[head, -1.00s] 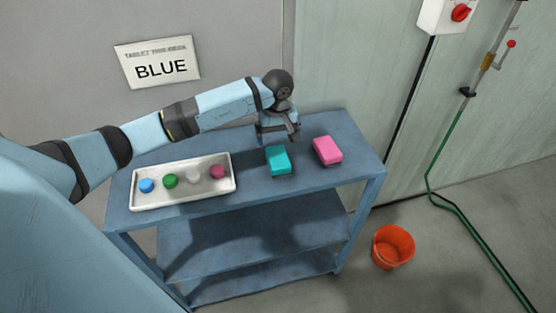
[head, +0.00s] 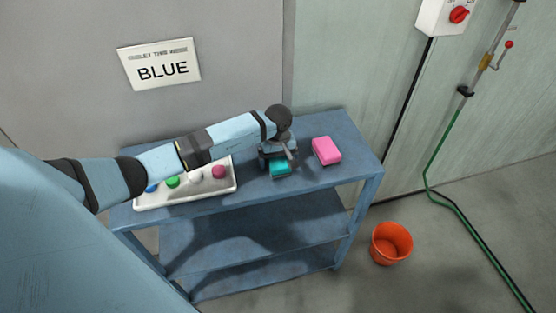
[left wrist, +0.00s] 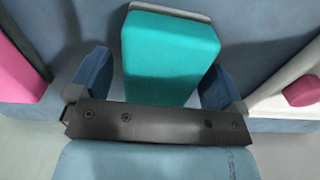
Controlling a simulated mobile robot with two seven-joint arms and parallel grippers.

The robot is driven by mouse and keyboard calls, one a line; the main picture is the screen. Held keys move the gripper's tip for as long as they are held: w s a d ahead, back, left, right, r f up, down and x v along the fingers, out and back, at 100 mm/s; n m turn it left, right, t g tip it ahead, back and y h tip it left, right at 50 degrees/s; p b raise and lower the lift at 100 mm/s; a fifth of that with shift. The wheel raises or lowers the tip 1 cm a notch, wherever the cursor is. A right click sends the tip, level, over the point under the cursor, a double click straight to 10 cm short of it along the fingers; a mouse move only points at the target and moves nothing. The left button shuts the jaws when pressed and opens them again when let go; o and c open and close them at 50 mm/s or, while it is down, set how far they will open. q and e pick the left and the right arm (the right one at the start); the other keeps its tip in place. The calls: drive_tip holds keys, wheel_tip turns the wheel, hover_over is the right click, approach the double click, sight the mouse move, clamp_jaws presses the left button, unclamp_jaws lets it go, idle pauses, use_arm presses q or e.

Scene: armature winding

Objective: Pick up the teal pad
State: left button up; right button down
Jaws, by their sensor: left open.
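The teal pad (head: 281,170) lies on the blue table (head: 300,195), partly hidden by my left gripper (head: 277,156) in the head view. In the left wrist view the teal pad (left wrist: 168,50) lies between the two open fingers of my left gripper (left wrist: 158,85). A gap shows between the pad and the left finger; on the right the finger is close to it, and I cannot tell whether they touch. My right gripper is not in view.
A pink pad (head: 326,150) lies to the right of the teal pad. A white tray (head: 150,204) with several coloured round pieces stands to the left, partly under my left arm. An orange bucket (head: 391,243) stands on the floor. A sign (head: 160,65) reads BLUE.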

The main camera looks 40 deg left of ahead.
use_arm(q)
drive_tip(key=c, duration=1)
drive_tip(key=shift+r, duration=0.15)
wheel_tip(320, 180, up, 20)
drive_tip(key=b, duration=0.3)
